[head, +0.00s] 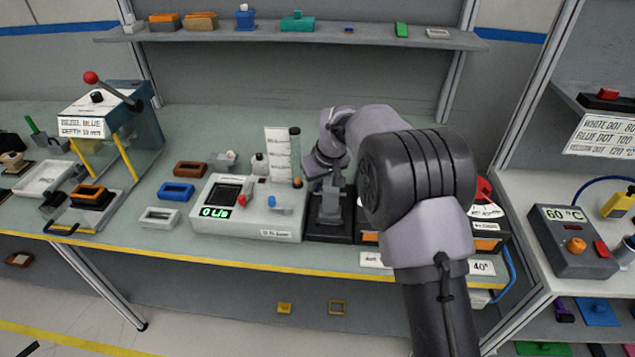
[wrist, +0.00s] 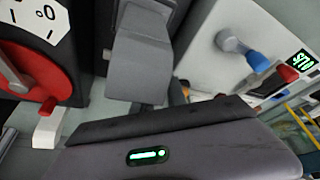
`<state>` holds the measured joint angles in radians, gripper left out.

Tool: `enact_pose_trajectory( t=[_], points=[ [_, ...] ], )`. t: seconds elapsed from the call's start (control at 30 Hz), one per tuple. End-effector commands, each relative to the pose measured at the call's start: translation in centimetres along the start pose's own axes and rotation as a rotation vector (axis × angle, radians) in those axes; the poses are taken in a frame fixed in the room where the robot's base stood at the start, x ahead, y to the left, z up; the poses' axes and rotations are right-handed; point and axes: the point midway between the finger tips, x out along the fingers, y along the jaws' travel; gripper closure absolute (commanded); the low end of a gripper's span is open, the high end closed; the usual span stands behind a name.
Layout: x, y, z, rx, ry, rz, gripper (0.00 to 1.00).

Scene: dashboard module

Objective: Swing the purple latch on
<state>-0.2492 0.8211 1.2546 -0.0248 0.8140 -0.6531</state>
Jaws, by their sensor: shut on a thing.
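My gripper (head: 318,182) is at the grey upright fixture (head: 331,205) on a dark base, right of the white tester box. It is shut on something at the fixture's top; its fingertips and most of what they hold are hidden. No purple latch shows clearly in either view; the held part, at the fixture, I take to be it. In the wrist view my gripper's dark body with a green light fills the bottom, its fingers out of sight. The grey fixture block (wrist: 140,65) stands just beyond it.
The white tester box (head: 245,210), with a red and a blue knob, stands close on the left. A rack with a tube (head: 295,155) stands behind. A red dial unit (wrist: 35,75) is close on the other side. My arm hides much of the bench's right part.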

Motion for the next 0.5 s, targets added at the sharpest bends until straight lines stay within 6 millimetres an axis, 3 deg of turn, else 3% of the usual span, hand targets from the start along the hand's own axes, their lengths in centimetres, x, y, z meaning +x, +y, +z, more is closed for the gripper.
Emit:
enact_pose_trajectory(
  t=[0.5],
  points=[
    [0.28, 0.72, -1.02, 0.289, 0.001, 0.121, 1.0]
  ],
)
